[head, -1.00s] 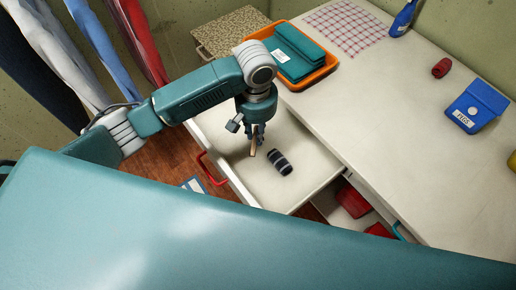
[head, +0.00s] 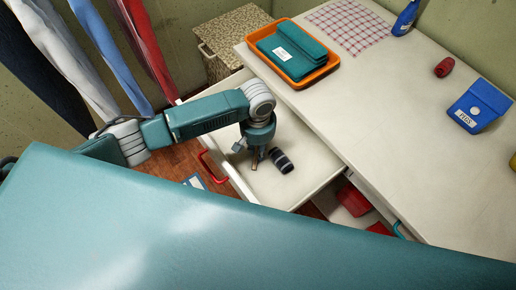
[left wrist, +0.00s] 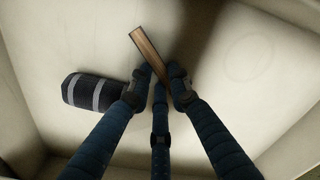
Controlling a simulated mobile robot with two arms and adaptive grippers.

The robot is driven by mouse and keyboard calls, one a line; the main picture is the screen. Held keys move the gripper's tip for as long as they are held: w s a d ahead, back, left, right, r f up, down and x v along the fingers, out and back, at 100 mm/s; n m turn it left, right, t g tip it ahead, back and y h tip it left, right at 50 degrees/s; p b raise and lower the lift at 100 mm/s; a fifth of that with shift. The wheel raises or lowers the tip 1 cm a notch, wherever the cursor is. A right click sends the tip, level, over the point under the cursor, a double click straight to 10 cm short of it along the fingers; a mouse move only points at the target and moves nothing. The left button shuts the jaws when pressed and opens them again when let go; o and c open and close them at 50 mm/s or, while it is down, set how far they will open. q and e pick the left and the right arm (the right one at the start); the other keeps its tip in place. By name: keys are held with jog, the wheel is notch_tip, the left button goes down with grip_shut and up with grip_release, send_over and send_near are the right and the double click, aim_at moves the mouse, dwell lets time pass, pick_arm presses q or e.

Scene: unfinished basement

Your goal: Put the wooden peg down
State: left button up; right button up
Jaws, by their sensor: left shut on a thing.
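My left gripper (head: 257,159) is inside the open white drawer (head: 305,193), low over its floor. It is shut on the wooden peg (head: 254,165), a short brown stick that points down from the fingertips. In the left wrist view the peg (left wrist: 150,50) sticks out between the fingertips (left wrist: 161,88), and the pale drawer floor is beyond it. I cannot tell whether the peg touches the floor. A black roll with grey bands (head: 281,161) lies in the drawer just right of the gripper; it also shows in the left wrist view (left wrist: 95,92). My right gripper is not in view.
The white worktop (head: 400,130) holds an orange tray (head: 322,72) with teal cloth, a checked cloth (head: 350,25), a red roll (head: 445,67), a blue pegs box (head: 480,105) and a blue bottle (head: 405,18). Clothes hang at the left. A lower drawer holds red things (head: 353,200).

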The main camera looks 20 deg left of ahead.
pick_arm(q)
jog(key=o, duration=0.7)
jog(key=shift+f, duration=0.15)
jog(key=shift+o, duration=0.2)
notch_tip(320, 180, up, 12)
jog(key=shift+r, duration=0.2)
